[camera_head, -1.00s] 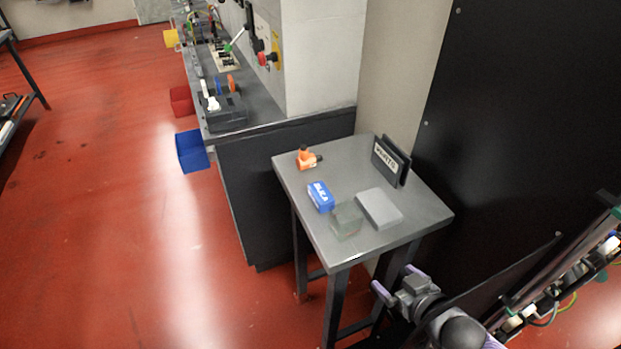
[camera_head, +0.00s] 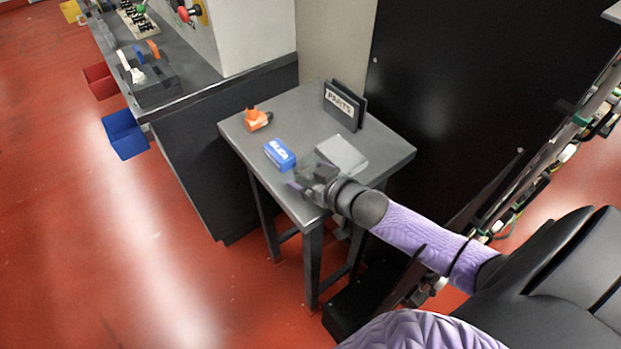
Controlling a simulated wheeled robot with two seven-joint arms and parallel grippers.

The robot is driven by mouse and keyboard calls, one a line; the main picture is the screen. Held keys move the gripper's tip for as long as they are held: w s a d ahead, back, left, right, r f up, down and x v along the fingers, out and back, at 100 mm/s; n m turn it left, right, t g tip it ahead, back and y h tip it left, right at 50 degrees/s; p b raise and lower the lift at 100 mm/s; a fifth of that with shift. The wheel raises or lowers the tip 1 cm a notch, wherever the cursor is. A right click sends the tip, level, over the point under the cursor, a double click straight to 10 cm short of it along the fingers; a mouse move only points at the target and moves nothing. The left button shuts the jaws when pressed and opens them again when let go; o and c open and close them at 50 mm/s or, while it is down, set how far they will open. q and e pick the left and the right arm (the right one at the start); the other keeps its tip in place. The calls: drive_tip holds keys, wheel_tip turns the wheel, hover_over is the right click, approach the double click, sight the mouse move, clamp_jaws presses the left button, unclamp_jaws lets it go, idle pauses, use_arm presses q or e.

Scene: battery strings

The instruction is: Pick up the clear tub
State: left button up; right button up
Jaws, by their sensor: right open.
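My left gripper is not in view.
An orange object (camera_head: 257,119) and a dark parts sign (camera_head: 342,107) stand farther back. A black panel (camera_head: 450,100) rises at right.

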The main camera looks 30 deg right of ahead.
drive_tip(key=shift+r, duration=0.1)
drive_tip(key=c, duration=1)
